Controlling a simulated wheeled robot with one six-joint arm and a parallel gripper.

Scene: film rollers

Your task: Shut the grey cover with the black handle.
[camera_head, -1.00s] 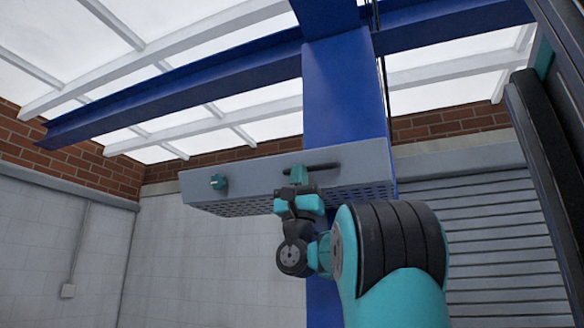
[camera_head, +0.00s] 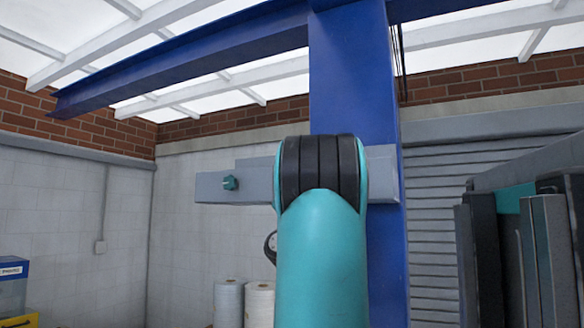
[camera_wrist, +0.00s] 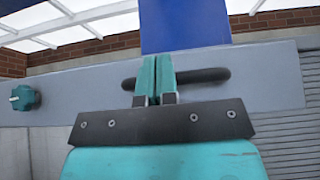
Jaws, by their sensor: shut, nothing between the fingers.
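The grey cover (camera_head: 384,175) shows in the head view in front of a blue column, with my arm hiding its middle. Its front fills the middle of the wrist view (camera_wrist: 270,85). The black handle (camera_wrist: 205,76) is a horizontal bar on that front; it is hidden in the head view. My gripper (camera_wrist: 155,75) is shut and empty, its teal fingertips upright in front of the handle's left half. I cannot tell whether they touch it. A teal knob (camera_wrist: 25,97) sits left of the handle, also seen in the head view (camera_head: 230,183).
A blue column (camera_head: 350,80) rises behind the cover. Dark and grey panels (camera_head: 540,250) stand at the right. Two pale rolls (camera_head: 245,300) stand low behind my arm. A blue bin (camera_head: 12,285) is at the far left.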

